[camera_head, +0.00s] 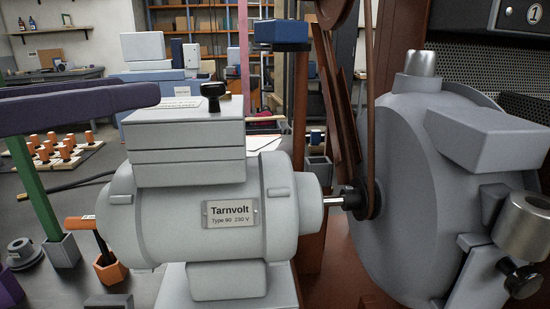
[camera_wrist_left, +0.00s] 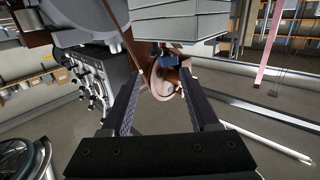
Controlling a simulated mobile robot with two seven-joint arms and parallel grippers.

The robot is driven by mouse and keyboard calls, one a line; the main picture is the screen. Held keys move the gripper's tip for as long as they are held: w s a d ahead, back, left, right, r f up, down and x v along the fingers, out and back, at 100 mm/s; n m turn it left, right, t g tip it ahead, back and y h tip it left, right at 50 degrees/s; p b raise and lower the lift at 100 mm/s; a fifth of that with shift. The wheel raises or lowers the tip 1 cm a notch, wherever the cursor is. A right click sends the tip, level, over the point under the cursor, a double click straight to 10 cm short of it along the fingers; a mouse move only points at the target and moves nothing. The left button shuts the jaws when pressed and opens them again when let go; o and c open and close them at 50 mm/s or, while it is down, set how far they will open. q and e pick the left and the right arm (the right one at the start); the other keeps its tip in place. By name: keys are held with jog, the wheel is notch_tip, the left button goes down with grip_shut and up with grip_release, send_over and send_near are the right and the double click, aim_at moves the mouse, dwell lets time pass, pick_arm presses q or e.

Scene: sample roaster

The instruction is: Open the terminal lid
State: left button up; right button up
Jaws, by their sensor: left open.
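The grey terminal box (camera_head: 187,158) sits on top of the Tarnvolt motor (camera_head: 215,215). Its lid (camera_head: 185,118) is the top slab and lies flat, with a black knob (camera_head: 214,93) standing near its rear right corner. My left gripper (camera_head: 140,89) comes in from the left with dark purple fingers, left of the lid and apart from the knob. In the left wrist view its two fingers (camera_wrist_left: 162,78) are spread with nothing between them. A grey layered box (camera_wrist_left: 180,22), seemingly the terminal box, shows beyond them at the top. My right gripper does not show.
The roaster drum (camera_head: 425,190) and belt (camera_head: 368,120) stand right of the motor. A blue box (camera_head: 282,35) hangs behind the motor.

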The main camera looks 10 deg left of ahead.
aim_at(203, 86)
pick_arm(q)
jog(key=shift+h, duration=0.3)
jog(key=x, duration=1)
jog(key=shift+d+f, duration=0.25)
jog(key=shift+f, duration=0.05)
jog(key=shift+c, duration=0.2)
grip_shut()
dwell(0.8)
